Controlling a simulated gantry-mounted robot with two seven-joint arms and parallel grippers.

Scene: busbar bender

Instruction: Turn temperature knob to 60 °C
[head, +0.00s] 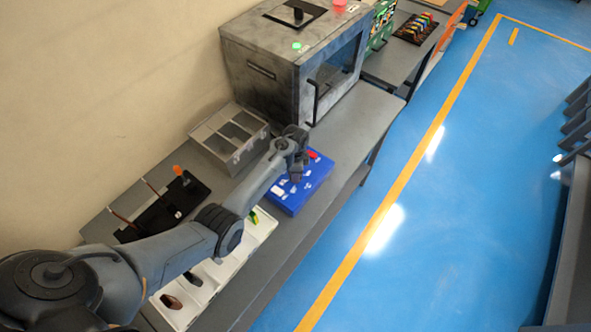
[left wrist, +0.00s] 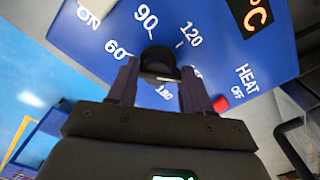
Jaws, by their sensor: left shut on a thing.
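The blue control panel (head: 318,172) sits on the grey bench, with my left gripper (head: 296,172) down over it. In the left wrist view the panel (left wrist: 215,50) shows the marks 60, 90 and 120 around the black temperature knob (left wrist: 158,56), and a lower number partly hidden. My left gripper (left wrist: 158,68) is shut on the knob, one finger on each side. A pale line shows on the knob's near side; which mark the knob points to is not clear. An orange °C display (left wrist: 256,14) is cut off at the top right. My right gripper is not in view.
A large grey oven (head: 270,75) stands behind the panel. A grey compartment box (head: 240,150) and a white tray (head: 205,285) are near my left arm. A red switch (left wrist: 221,104) lies beside the right finger, near the HEAT OFF label.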

